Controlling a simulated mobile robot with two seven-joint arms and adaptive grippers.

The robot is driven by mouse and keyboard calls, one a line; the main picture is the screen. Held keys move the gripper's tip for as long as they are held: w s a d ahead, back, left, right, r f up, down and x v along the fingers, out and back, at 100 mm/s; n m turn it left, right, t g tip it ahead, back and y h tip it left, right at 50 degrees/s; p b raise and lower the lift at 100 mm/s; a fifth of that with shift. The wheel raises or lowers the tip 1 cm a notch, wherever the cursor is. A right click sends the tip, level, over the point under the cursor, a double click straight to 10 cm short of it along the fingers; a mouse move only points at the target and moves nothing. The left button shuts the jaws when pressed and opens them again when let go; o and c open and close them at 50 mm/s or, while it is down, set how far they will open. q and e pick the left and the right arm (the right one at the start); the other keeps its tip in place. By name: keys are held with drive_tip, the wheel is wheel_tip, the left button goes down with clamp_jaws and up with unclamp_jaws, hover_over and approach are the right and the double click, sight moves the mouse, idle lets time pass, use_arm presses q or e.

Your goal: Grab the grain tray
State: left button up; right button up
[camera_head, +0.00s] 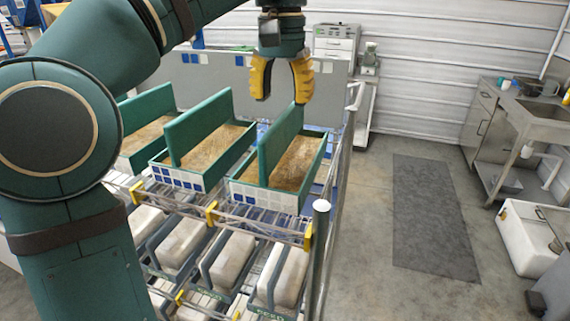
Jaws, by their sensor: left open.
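Three green trays filled with brown grain stand side by side on the top shelf of a wire rack. The right grain tray (265,195) has a tall green divider and a white and blue checked front. The middle grain tray (177,178) looks the same. The left grain tray (128,163) is partly hidden behind my left arm. My left gripper (281,98) has yellow fingers, spread and pointing down, with nothing between them. It hangs above the back end of the right tray; its right fingertip overlaps the divider's top in the picture, and contact cannot be told. My right gripper is out of view.
A lower shelf holds pale blocks (233,258) in dark holders. A metal rack post (320,240) stands at the rack's front right corner. A grey mat (432,215) lies on open floor to the right. A steel sink counter (535,118) stands at the far right.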

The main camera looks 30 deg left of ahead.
sight(282, 113)
use_arm(q)
wheel_tip(282, 113, down, 4)
drive_tip(key=shift+w+a+r+b, duration=0.1)
drive_tip(key=shift+r+b, duration=0.15)
drive_tip(key=shift+b, duration=0.15)
drive_tip(key=f, duration=0.1)
drive_tip(key=f+b, duration=0.1)
drive_tip(key=f, duration=0.2)
drive_tip(key=shift+w+f+b, duration=0.25)
drive_tip(key=shift+f+b, duration=0.05)
drive_tip(key=shift+f, duration=0.35)
clamp_jaws()
